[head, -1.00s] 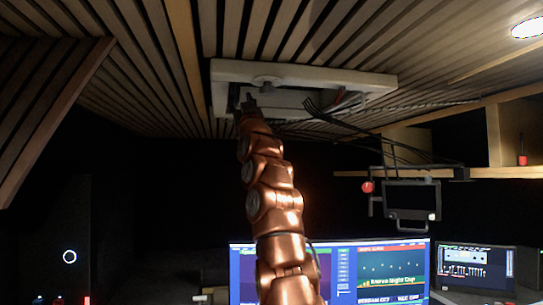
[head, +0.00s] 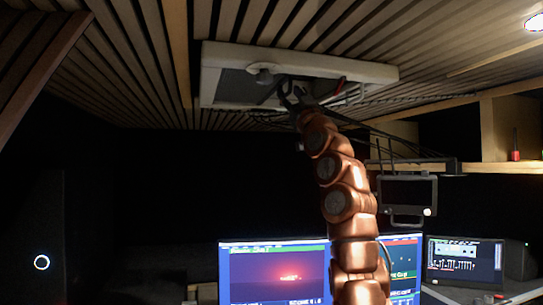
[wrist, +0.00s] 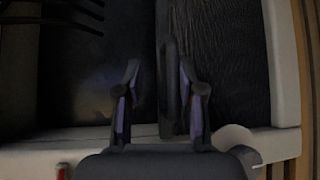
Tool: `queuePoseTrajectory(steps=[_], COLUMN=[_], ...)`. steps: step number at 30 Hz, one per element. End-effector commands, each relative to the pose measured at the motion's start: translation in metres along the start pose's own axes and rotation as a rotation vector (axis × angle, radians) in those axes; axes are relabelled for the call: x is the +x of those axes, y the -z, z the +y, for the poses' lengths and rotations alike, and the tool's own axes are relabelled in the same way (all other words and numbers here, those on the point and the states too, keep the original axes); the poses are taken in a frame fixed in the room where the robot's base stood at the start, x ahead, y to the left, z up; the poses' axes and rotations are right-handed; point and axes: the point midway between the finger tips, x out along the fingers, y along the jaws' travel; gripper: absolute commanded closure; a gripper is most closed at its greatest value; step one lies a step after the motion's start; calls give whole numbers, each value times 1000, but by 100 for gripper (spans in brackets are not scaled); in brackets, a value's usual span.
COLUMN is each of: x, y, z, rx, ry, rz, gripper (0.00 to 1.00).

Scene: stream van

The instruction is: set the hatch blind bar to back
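The roof hatch has a white frame (head: 212,75) in the slatted ceiling, seen at the top middle of the head view. In the wrist view, the dark blind bar (wrist: 169,85) runs along the edge of a dark, wrinkled blind (wrist: 230,60) that covers the right part of the opening. My gripper (head: 290,88) is raised to the hatch. In the wrist view my gripper (wrist: 160,62) is open, one finger on each side of the bar. The right finger is close to the bar; I cannot tell whether it touches. The left finger stands apart from it.
A round pale knob (head: 264,72) sits on the hatch frame, left of my gripper. Black cables (head: 385,140) hang to the right. A small hanging monitor (head: 408,193) and a wooden shelf (head: 500,168) are at right. Lit screens (head: 272,270) stand below.

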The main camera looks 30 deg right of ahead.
Motion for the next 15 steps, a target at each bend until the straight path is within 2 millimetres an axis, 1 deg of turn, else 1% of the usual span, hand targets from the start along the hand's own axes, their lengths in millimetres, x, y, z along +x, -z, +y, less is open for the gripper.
queuePoseTrajectory(steps=[3,15], x=[-14,-59], y=[-4,-4], z=[-2,-1], rx=[0,2], ry=[2,0], rz=[1,2], gripper=[63,63])
